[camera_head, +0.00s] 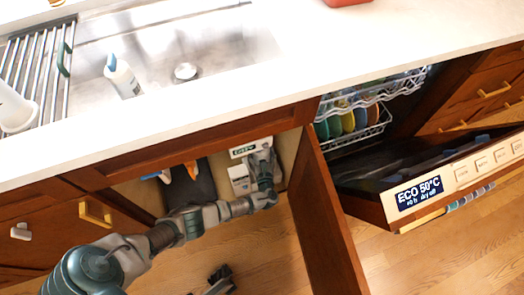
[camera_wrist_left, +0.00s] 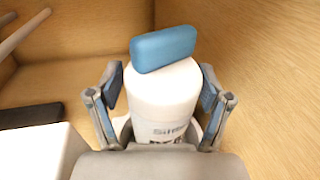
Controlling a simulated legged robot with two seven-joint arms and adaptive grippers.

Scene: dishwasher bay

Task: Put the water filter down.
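A white bottle-shaped canister (camera_wrist_left: 163,95) with a blue top (camera_wrist_left: 163,48) and partly hidden lettering stands in the left wrist view; it looks like the water filter. My left gripper (camera_wrist_left: 160,92) has one finger on each side of it, the blue pads close to its walls. Whether the pads press on it cannot be told. In the head view my left gripper (camera_head: 263,172) is inside the open cabinet under the sink, beside white boxes (camera_head: 240,178); the canister is hard to make out there.
The open cabinet door (camera_head: 328,220) stands right of my left arm. The open dishwasher door (camera_head: 430,180) lies beyond it. An orange-tipped bottle (camera_head: 191,169) and a dark mat (camera_head: 200,187) are in the cabinet. A dark object (camera_head: 220,275) shows low down, unclear.

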